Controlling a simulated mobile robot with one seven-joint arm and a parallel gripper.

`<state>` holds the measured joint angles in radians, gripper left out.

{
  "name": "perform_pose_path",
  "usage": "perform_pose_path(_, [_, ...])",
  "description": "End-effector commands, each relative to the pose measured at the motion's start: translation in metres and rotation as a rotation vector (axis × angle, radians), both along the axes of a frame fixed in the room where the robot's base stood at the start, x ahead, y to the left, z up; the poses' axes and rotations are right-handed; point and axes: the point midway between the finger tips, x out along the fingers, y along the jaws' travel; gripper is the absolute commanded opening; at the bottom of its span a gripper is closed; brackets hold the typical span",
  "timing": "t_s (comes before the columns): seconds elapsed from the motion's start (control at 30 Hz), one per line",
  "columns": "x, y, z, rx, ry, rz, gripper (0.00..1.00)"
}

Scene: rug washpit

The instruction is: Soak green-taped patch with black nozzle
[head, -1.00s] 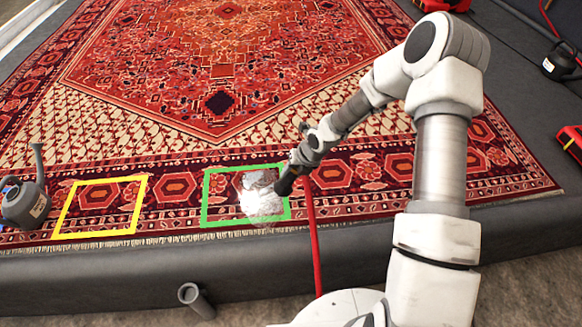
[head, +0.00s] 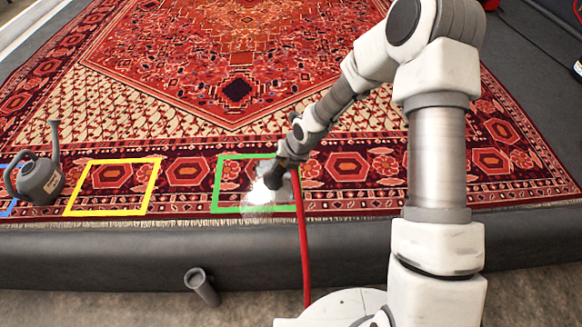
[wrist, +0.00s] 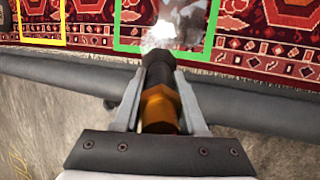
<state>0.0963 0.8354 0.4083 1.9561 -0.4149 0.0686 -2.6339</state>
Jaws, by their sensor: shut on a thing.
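The green-taped patch (head: 214,185) is a square outline on the rug's near border. My gripper (head: 287,162) is above its right side, shut on the black nozzle (head: 274,179). In the wrist view the nozzle (wrist: 158,68) sits between the two fingers (wrist: 158,112), with an orange-brown band behind its black tip. White spray (head: 262,196) leaves the tip and lands inside the green outline, toward its lower part. It also shows in the wrist view (wrist: 163,30). The spray and nozzle hide part of the patch.
A red hose (head: 302,240) hangs from the nozzle across the dark pit edge (head: 120,252). A yellow-taped square (head: 69,200) lies to the left, with a grey watering can (head: 40,180) beside it over blue tape (head: 8,208). A grey tube (head: 202,288) stands in front.

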Motion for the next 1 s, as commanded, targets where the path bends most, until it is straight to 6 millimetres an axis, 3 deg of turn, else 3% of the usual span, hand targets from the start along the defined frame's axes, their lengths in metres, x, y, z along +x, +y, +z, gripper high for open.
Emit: perform_pose_path(1.0, [0.089, 0.009, 0.0, 0.002, -0.002, 0.0, 0.0])
